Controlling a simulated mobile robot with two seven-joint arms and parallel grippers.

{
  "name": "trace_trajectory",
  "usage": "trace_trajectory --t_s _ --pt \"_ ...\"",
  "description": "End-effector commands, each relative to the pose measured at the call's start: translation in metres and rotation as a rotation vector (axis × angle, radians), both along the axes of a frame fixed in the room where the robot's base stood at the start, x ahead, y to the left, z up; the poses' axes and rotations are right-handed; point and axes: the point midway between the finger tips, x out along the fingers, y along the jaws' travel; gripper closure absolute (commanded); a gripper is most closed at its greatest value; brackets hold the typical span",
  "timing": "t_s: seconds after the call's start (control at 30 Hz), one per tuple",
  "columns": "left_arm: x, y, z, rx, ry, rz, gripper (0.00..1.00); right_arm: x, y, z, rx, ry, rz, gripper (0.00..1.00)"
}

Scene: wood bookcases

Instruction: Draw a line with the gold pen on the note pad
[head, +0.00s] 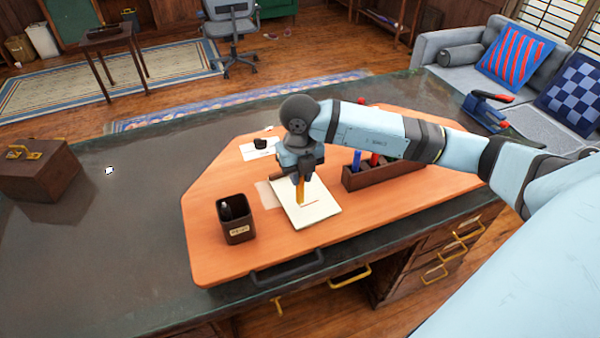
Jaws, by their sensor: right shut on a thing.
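The note pad (318,213) lies on the orange board (215,262), a white square sheet set at an angle. My right gripper (301,182) is above the pad, pointing down, shut on the gold pen (301,192). The pen is near upright, with its lower end at the pad's surface; I cannot tell for sure whether it touches. A thin short brown line shows on the paper to the right of the pen's lower end. My left gripper is not in view.
A dark pen cup (236,222) stands left of the pad. A brown tray (392,178) with blue and red items is to the right, under my right arm. A white card (250,152) lies behind. A wooden box (38,172) stands at the far left.

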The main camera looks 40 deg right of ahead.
Motion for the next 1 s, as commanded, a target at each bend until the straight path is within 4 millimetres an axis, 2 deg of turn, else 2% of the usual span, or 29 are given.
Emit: trace_trajectory --t_s 0.77,1.0 --pt "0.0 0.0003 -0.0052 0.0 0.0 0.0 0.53 0.0 -0.0004 -0.0068 0.0 0.0 0.0 1.0" --pt "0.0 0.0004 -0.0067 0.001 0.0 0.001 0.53 -0.0011 -0.0067 -0.0068 -0.001 0.0 -0.001 1.0"
